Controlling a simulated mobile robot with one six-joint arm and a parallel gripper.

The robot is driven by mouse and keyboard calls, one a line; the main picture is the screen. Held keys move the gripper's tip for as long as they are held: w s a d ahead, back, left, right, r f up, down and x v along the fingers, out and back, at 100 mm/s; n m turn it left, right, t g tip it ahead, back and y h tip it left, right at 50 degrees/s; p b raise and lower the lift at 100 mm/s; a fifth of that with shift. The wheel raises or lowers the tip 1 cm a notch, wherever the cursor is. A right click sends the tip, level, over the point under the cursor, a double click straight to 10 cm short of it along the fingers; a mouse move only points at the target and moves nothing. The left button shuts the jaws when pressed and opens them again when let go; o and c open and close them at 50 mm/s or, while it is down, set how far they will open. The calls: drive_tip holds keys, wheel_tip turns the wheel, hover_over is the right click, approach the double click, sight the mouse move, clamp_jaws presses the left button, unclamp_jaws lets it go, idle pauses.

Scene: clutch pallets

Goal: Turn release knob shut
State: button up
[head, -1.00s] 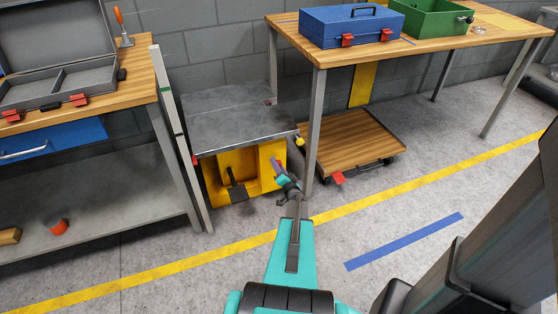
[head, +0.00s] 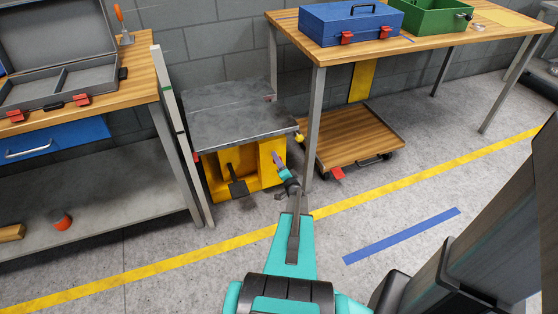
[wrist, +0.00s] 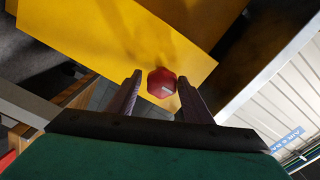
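The release knob (wrist: 162,82) is red and six-sided with a pale mark on its face. It sits against the yellow body of the lift table (wrist: 110,35) in the wrist view. My gripper (wrist: 160,84) is open, its two dark purple fingers to either side of the knob in the picture. I see a gap on each side; whether the tips reach past the knob I cannot tell. In the head view my gripper (head: 279,160) is at the right part of the yellow base (head: 266,164), under the grey tabletop (head: 235,118). The knob cannot be made out there.
A black pedal (head: 238,187) stands at the front of the base. A table leg (head: 316,120) and a wooden dolly (head: 355,138) are close on the right. A workbench leg (head: 178,150) is on the left.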

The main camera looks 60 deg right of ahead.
drive_tip(key=shift+o, duration=0.4)
drive_tip(key=shift+w+a, duration=0.15)
drive_tip(key=shift+a, duration=0.1)
drive_tip(key=v, duration=1.3)
drive_tip(key=shift+s, duration=0.4)
drive_tip(key=shift+w+a, duration=0.1)
drive_tip(key=shift+a, duration=0.05)
